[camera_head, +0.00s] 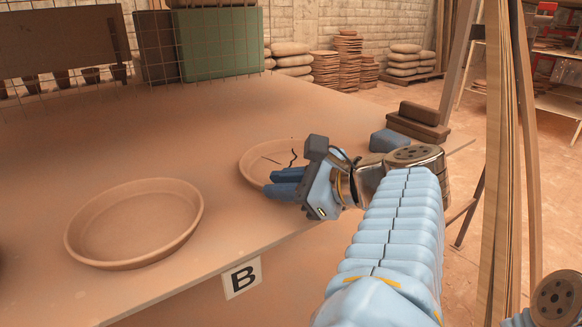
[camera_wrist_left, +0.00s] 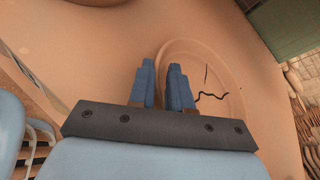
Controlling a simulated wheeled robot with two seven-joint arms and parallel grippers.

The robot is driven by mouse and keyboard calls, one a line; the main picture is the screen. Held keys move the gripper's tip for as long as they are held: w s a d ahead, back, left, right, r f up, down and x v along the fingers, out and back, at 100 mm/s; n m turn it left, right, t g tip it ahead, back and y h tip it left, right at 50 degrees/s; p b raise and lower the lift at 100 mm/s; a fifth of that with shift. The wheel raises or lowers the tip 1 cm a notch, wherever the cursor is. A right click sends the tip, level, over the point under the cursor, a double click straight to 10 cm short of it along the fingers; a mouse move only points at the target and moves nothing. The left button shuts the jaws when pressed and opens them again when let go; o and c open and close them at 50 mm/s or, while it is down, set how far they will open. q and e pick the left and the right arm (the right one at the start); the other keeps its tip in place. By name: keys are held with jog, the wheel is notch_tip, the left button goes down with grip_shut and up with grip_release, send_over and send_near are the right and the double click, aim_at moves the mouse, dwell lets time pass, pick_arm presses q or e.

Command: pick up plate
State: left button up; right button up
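A round clay plate (camera_head: 252,158) with dark squiggly marks lies on the table near its front edge. It also shows in the left wrist view (camera_wrist_left: 228,75). My left gripper (camera_head: 272,182) is at the near right side of this plate, its two blue fingers apart by a narrow gap. In the left wrist view the fingers (camera_wrist_left: 161,66) overlap the plate's rim, one on each side of it. Contact with the rim cannot be told. A second, larger-looking clay plate (camera_head: 135,222), plain and empty, lies to the left. My right gripper is not in view.
A green box (camera_head: 219,42) and wire mesh are at the back. The table between is clear.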

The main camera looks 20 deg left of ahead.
pick_arm(q)
jog(key=shift+x, duration=0.8)
grip_shut()
jog(key=shift+r, duration=0.2)
